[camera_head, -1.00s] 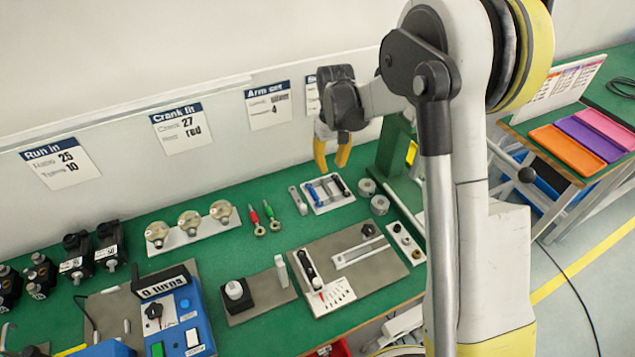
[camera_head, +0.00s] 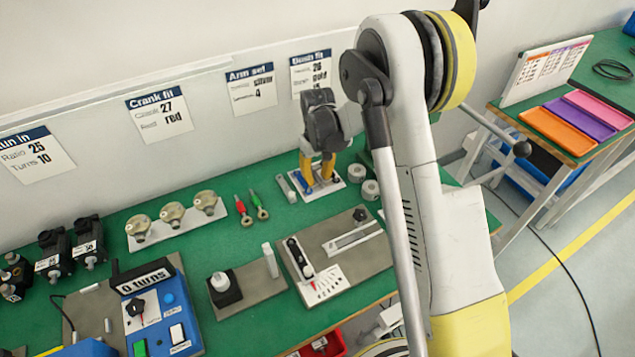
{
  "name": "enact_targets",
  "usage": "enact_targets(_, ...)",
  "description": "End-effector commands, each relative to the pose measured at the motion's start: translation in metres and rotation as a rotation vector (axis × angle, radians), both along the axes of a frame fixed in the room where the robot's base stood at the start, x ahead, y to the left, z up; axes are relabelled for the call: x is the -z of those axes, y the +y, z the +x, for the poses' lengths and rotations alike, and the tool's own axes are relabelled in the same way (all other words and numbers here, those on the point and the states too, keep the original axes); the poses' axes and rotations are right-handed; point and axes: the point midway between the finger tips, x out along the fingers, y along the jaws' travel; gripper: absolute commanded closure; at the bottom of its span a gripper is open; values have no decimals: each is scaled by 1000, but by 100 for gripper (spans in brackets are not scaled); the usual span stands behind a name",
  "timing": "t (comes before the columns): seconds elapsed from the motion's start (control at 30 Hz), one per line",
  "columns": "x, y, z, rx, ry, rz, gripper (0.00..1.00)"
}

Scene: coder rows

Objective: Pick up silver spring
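A small white tray (camera_head: 322,190) lies on the green bench below my gripper. A blue piece (camera_head: 303,183) shows at its left side. My gripper (camera_head: 317,179) points down over the tray, with its two yellow fingers apart. The fingertips are low over the tray's middle, and I cannot tell whether they touch anything. The silver spring is not clearly visible; the fingers cover the middle of the tray.
Two grey round parts (camera_head: 370,189) stand right of the tray. A small grey bar (camera_head: 287,190) and red and green handled tools (camera_head: 242,212) lie to its left. A grey board (camera_head: 350,262) with fixtures lies in front. A white rack with knobs (camera_head: 175,219) stands farther left.

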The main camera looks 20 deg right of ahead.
Motion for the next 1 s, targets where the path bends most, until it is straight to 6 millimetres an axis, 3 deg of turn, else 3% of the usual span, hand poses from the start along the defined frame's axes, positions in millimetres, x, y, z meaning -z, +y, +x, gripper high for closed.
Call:
enact_targets(0.13, -1, 0, 0, 0, 0, 0, 73)
enact_targets(0.17, -2, 0, 0, 0, 0, 0, 77)
enact_targets(0.23, -2, 0, 0, 0, 0, 0, 99)
enact_targets(0.27, -2, 0, 0, 0, 0, 0, 100)
enact_targets(0.7, -5, 0, 0, 0, 0, 0, 100)
enact_targets(0.83, -24, 0, 0, 0, 0, 0, 100)
enact_targets(1.0, -62, 0, 0, 0, 0, 0, 100)
